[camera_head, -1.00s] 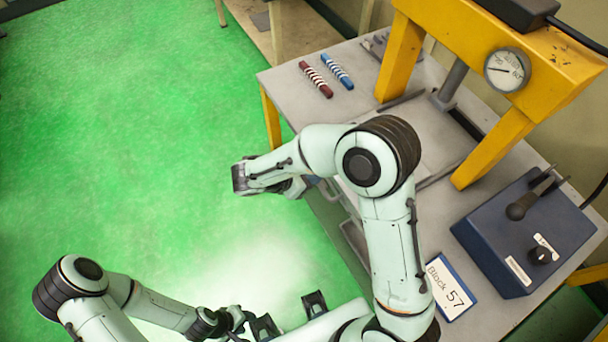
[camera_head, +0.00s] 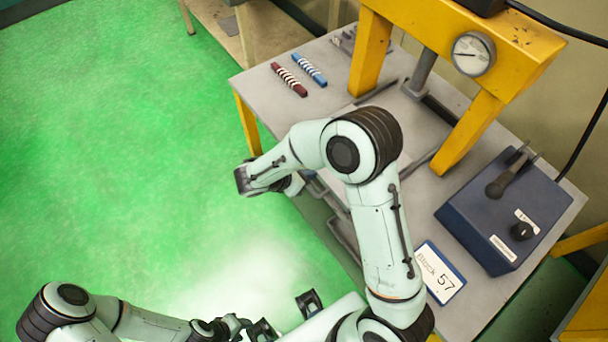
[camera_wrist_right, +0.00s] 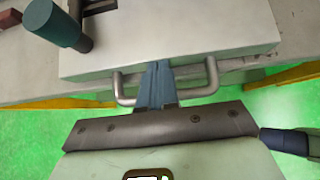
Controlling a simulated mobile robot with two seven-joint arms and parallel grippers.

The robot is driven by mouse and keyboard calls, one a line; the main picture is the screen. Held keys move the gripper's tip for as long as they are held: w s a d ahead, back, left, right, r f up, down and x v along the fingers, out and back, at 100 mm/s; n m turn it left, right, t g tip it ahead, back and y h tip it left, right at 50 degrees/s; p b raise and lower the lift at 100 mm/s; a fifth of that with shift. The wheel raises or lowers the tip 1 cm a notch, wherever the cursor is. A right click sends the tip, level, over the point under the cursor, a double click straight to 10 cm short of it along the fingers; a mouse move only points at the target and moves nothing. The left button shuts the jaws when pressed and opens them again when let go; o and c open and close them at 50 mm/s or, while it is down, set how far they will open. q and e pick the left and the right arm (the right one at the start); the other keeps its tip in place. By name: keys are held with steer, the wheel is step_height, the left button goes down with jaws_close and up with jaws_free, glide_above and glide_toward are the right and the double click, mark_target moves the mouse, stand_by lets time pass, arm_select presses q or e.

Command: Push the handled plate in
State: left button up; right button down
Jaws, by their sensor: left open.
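The handled plate (camera_wrist_right: 170,45) is a pale grey slab lying on the table, seen in the right wrist view. Its U-shaped metal handle (camera_wrist_right: 212,80) sticks out of the near side. My right gripper (camera_wrist_right: 157,70) has its blue fingers together, crossing the middle of the handle, with tips at the plate's near edge. Whether the tips press on the plate I cannot tell. In the head view my right arm hides most of the plate. My left gripper (camera_head: 286,316) is open and empty at the bottom, over the floor, away from the plate.
The grey table (camera_head: 262,105) carries a yellow press frame (camera_head: 470,130) with a gauge. A blue control box (camera_head: 505,205) and a "Block 57" card (camera_head: 440,272) are at right. Red (camera_head: 289,79) and blue (camera_head: 309,70) striped bars lie at the far left. Green floor is clear at left.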

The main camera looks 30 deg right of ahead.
steer(key=d, duration=0.7)
steer(key=w+d, duration=0.1)
steer(key=d, duration=1.4)
steer(key=shift+w+d, duration=0.25)
steer(key=shift+w, duration=0.1)
steer(key=shift+d+r, duration=0.1)
steer(key=shift+d, duration=0.1)
steer(key=shift+d, duration=0.15)
steer(key=shift+r, duration=0.15)
